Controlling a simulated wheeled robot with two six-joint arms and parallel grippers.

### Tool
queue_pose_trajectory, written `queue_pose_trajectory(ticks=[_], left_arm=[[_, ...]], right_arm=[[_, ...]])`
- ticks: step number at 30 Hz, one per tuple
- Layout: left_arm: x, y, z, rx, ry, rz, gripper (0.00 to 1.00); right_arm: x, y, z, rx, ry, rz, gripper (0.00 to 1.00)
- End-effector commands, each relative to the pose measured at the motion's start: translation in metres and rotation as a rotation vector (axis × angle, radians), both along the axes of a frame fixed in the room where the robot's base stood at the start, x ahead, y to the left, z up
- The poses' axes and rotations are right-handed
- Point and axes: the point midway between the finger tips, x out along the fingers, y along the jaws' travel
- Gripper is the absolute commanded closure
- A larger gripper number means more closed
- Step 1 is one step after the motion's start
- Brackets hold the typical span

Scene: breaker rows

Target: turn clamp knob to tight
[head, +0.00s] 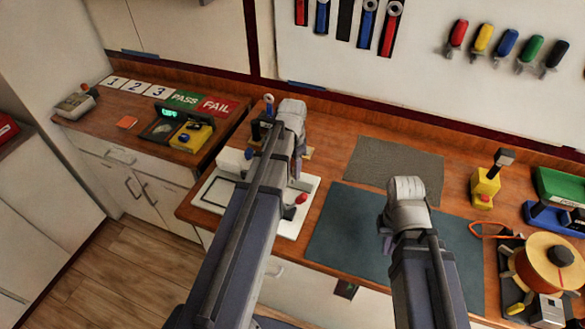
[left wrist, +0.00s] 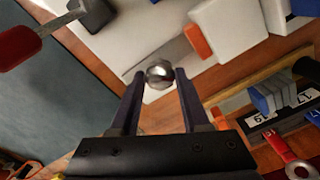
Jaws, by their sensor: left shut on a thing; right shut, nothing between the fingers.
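A silver, faceted clamp knob (left wrist: 160,74) sits between the two dark fingertips of my left gripper (left wrist: 159,80) in the left wrist view. The fingers press on it from both sides. In the head view my own left arm hides the knob and most of that gripper. A white fixture (head: 214,193) lies under the left arm; its white blocks also show in the left wrist view (left wrist: 225,30). I see no marking for tight. My right gripper (head: 388,243) is shut and empty over the dark mat, partly hidden by its own arm.
A red-handled lever (left wrist: 18,45) stands near the held knob. Breaker-like blocks (left wrist: 270,98) are on its other side. The dark mat (head: 340,235) is clear. A yellow device (head: 485,187) and an orange spool (head: 553,262) stand at the right.

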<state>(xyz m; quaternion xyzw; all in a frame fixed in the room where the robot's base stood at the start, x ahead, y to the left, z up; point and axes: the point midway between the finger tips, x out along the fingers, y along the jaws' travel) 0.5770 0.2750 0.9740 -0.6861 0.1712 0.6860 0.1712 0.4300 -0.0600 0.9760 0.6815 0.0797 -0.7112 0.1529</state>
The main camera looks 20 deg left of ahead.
Motion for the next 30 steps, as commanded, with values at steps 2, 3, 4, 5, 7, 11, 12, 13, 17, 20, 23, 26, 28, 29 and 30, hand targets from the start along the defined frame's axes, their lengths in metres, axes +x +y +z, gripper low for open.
queue_pose_trajectory(ticks=[2, 3, 4, 5, 7, 11, 12, 13, 17, 20, 23, 26, 28, 29, 30], left_arm=[[-0.0004, 0.0, -0.0001, 0.0, 0.001, -0.04, 1.0], [-0.0004, 0.0, -0.0001, 0.0, 0.001, -0.058, 1.0], [-0.0004, 0.0, -0.0001, 0.0, 0.001, -0.07, 1.0], [-0.0004, 0.0, -0.0001, 0.0, 0.001, -0.082, 1.0], [-0.0004, 0.0, -0.0001, 0.0, 0.001, -0.104, 1.0], [-0.0004, 0.0, -0.0001, 0.0, 0.001, -0.132, 1.0], [-0.0004, 0.0, -0.0001, 0.0, 0.001, -0.138, 1.0], [-0.0004, 0.0, -0.0001, 0.0, 0.001, -0.141, 1.0], [-0.0004, 0.0, -0.0001, 0.0, 0.001, -0.148, 1.0], [-0.0004, 0.0, -0.0001, 0.0, 0.001, -0.149, 1.0], [-0.0004, 0.0, -0.0001, 0.0, 0.001, -0.149, 1.0], [-0.0004, 0.0, -0.0001, 0.0, 0.001, -0.148, 1.0], [-0.0004, 0.0, -0.0001, 0.0, 0.001, -0.148, 0.49], [-0.0004, 0.0, -0.0001, 0.0, 0.001, -0.148, 0.46], [-0.0004, 0.0, -0.0001, 0.0, 0.001, -0.148, 0.41]], right_arm=[[0.0, 0.0, -0.0001, 0.0, 0.0, 0.0, 1.0], [0.0, 0.0, -0.0001, 0.0, 0.0, 0.0, 1.0], [0.0, 0.0, -0.0001, 0.0, 0.0, 0.0, 1.0], [0.0, 0.0, -0.0001, 0.0, 0.0, 0.0, 1.0], [0.0, 0.0, -0.0001, 0.0, 0.0, 0.0, 1.0], [0.0, 0.0, -0.0001, 0.0, 0.0, 0.0, 1.0], [0.0, 0.0, -0.0001, 0.0, 0.0, 0.0, 1.0], [0.0, 0.0, -0.0001, 0.0, 0.0, 0.0, 1.0], [0.0, 0.0, -0.0001, 0.0, 0.0, 0.0, 1.0], [0.0, 0.0, -0.0001, 0.0, 0.0, 0.0, 1.0], [0.0, 0.0, -0.0001, 0.0, 0.0, 0.0, 1.0], [0.0, 0.0, -0.0001, 0.0, 0.0, 0.0, 1.0], [0.0, 0.0, -0.0001, 0.0, 0.0, 0.0, 1.0], [0.0, 0.0, -0.0001, 0.0, 0.0, 0.0, 1.0], [0.0, 0.0, -0.0001, 0.0, 0.0, 0.0, 1.0]])
